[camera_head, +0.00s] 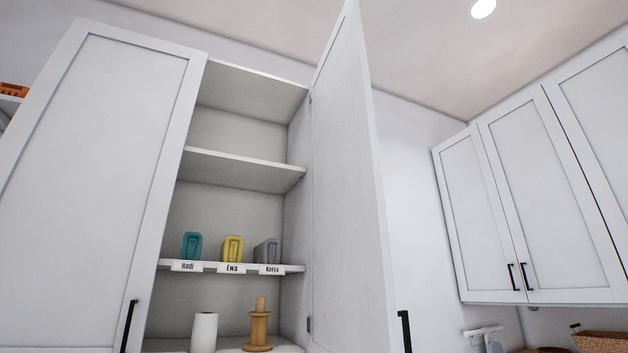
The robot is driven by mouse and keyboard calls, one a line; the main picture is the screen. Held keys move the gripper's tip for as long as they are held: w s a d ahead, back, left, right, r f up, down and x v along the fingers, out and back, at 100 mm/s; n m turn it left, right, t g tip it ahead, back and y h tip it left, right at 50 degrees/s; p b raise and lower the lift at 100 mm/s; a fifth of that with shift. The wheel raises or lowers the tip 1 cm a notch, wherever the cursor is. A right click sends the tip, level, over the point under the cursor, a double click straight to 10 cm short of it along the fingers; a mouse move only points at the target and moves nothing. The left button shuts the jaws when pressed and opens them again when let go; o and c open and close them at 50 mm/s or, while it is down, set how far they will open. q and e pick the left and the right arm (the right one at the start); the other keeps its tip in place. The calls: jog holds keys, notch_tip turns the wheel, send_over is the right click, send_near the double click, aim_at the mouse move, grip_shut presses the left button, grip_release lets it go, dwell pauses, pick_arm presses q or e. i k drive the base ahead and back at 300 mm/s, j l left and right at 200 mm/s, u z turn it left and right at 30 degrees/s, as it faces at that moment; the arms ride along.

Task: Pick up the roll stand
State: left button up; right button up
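The roll stand is most likely the brown wooden piece (258,330) on the bottom shelf of the open cabinet, with a wide round base and a short upright post. It stands upright and looks empty. A white paper roll (204,332) stands to its left, apart from it. Neither of my grippers is in view.
The open cabinet door (345,200) stands out on the right of the shelves; the left door (100,170) looks shut. Teal (192,246), yellow (232,248) and grey (267,251) items sit on the labelled shelf above. Shut cabinets (540,190) and a wicker basket (600,342) are at right.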

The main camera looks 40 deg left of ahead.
aim_at(257, 343)
jog(key=i+l+u, duration=0.15)
jog(key=i+u, duration=0.15)
jog(key=u, duration=0.15)
jog(key=i+l+u, duration=0.2)
jog(key=u, duration=0.3)
jog(key=i+l+u, duration=0.25)
jog(key=u, duration=0.2)
jog(key=i+l+u, duration=0.1)
jog(key=l+u, duration=0.35)
jog(key=i+l+u, duration=0.1)
jog(key=l+u, duration=0.85)
